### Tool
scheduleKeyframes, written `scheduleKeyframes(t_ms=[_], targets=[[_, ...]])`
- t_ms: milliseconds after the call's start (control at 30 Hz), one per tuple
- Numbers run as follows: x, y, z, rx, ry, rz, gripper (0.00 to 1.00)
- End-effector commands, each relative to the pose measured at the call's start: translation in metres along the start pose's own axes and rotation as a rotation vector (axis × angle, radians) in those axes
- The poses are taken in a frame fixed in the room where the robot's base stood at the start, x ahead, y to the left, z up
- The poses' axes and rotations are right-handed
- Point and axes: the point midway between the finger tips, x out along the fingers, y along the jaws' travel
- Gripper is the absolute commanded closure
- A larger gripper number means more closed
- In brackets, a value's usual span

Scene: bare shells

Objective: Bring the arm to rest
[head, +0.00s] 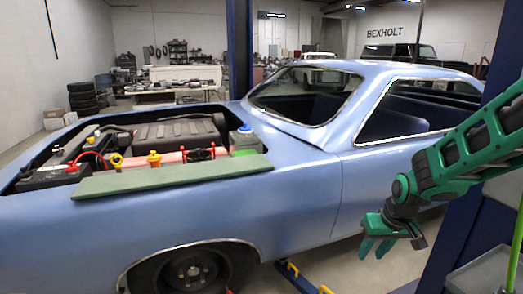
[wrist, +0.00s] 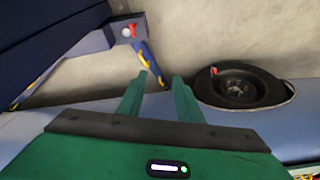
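My green arm (head: 460,160) reaches in from the right side of the head view, in front of the blue car's side. My gripper (head: 374,247) hangs at its end, fingers pointing down and to the left, beside the car's body. In the wrist view my gripper (wrist: 160,80) shows two green fingers spread apart with nothing between them. The concrete floor shows beyond the fingertips.
The blue car (head: 290,200) fills the middle, with a green board (head: 172,177) along its open engine bay. A blue post (head: 470,215) stands right, close to my arm. A lift arm with yellow parts (head: 295,272) lies low. The car's wheel (wrist: 238,85) shows right in the wrist view.

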Motion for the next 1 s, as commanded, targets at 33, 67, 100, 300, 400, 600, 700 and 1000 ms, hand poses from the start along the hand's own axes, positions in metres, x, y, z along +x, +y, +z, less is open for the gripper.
scheduleKeyframes(t_ms=[33,67,100,300,400,600,700,1000], targets=[[-0.017,-0.004,0.004,-0.002,0.016,0.002,0.68],[-0.025,-0.007,0.007,-0.002,0.022,0.003,0.68],[-0.036,-0.009,0.012,-0.001,0.03,0.006,0.68],[-0.084,-0.02,0.039,0.003,0.066,0.024,0.68],[-0.104,-0.024,0.053,0.005,0.083,0.034,0.68],[-0.133,-0.029,0.08,0.011,0.112,0.054,0.68],[-0.139,0.0,0.105,0.103,0.058,0.086,0.68],[-0.16,0.072,0.214,0.465,-0.187,0.131,0.68]])
